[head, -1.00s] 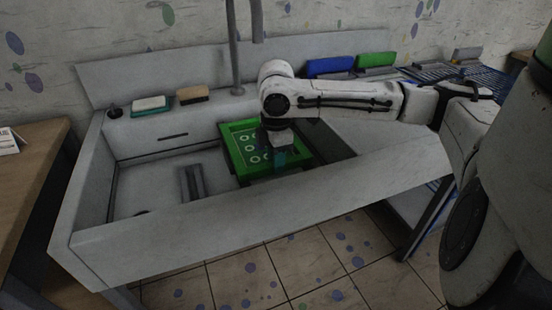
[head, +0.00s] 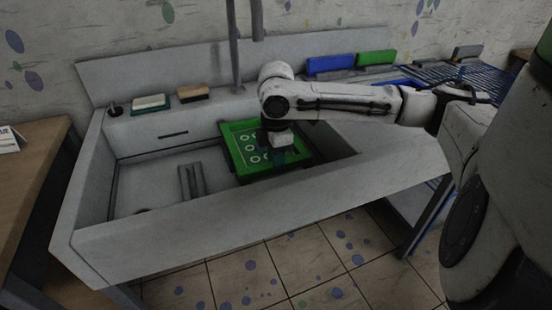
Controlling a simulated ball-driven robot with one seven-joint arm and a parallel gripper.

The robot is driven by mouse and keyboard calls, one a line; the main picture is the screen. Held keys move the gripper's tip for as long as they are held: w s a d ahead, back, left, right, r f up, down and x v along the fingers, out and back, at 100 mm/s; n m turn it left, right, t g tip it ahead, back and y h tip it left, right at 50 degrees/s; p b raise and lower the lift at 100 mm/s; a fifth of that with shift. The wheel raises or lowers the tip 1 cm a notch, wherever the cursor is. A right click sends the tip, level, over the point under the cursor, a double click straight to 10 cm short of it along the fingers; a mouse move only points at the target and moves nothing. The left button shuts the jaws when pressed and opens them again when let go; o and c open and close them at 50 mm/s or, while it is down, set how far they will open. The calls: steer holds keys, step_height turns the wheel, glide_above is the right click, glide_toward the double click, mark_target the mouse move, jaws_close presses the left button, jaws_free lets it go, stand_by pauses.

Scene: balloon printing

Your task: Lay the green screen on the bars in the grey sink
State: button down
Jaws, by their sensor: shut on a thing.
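The green screen (head: 238,136), a green-framed rectangle with pale ring prints, is inside the right part of the grey sink (head: 200,213). My gripper (head: 279,158) is over the right side of the screen and is shut on it. The fingertips are mostly hidden behind my wrist. Grey bars (head: 191,181) stand in the sink to the left of the screen. I cannot tell whether the screen rests on bars, as what is under it is hidden.
A green-and-white sponge (head: 151,104) and a brown brush (head: 193,93) lie on the sink's back ledge. A blue block (head: 331,65) and a green block (head: 375,58) stand at the back right. A wooden table (head: 35,165) is at the left. The sink's left part is open.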

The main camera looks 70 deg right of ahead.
steer(key=c, duration=0.8)
jaws_free()
step_height(320, 180, up, 11)
steer(key=shift+f+p, duration=0.1)
steer(key=shift+p, duration=0.85)
